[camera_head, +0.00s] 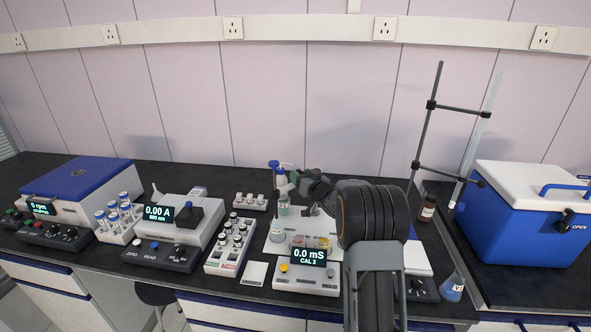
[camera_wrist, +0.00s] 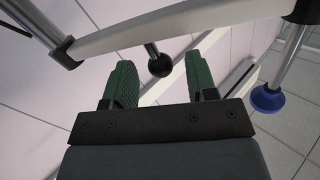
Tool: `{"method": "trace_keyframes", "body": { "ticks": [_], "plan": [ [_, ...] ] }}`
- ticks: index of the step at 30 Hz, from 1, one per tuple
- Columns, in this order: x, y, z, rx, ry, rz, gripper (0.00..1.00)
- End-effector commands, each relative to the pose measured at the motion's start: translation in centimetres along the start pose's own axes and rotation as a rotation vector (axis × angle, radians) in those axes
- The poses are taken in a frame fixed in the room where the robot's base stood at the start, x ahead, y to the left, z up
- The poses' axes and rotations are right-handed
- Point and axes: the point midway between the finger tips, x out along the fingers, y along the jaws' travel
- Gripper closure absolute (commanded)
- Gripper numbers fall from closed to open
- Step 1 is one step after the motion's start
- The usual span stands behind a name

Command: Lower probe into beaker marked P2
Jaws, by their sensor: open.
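The conductivity meter (camera_head: 306,274) reads "0.0 mS CAL 2" on the bench. Small beakers stand behind it, one at its left (camera_head: 278,234) and others with coloured contents (camera_head: 297,241); no P2 mark is legible. A slim blue-topped piece (camera_head: 274,165), possibly the probe, stands above them; my arm partly hides this area. My gripper (camera_head: 291,184) is beside the blue-topped piece. In the wrist view, its green fingers (camera_wrist: 162,82) are open, with a dark round knob (camera_wrist: 160,66) showing between them. A pale bar (camera_wrist: 180,25) crosses just beyond the fingers.
A vial rack (camera_head: 231,246) and a photometer (camera_head: 174,223) stand to the left. A retort stand (camera_head: 424,140), a brown bottle (camera_head: 428,208), a blue-liquid flask (camera_head: 453,288) and a blue cooler (camera_head: 530,225) stand to the right. A blue-ended rod (camera_wrist: 267,98) shows in the wrist view.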

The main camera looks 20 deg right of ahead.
Motion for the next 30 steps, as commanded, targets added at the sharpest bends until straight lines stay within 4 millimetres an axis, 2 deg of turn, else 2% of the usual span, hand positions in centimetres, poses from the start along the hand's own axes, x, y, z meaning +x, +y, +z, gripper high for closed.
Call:
{"method": "trace_keyframes", "body": {
  "ticks": [3,9,21,23,30],
  "plan": [
    [1.7,-0.1,-0.1,0.000,-0.001,-0.002,0.48],
    [3.4,0.0,0.0,0.001,0.000,0.000,0.48],
    [3.9,0.0,0.0,0.001,0.000,0.000,0.48],
    [3.9,0.0,0.0,0.001,0.000,0.000,0.52],
    [3.9,-0.1,0.0,0.000,0.000,0.000,0.75]
  ]
}}
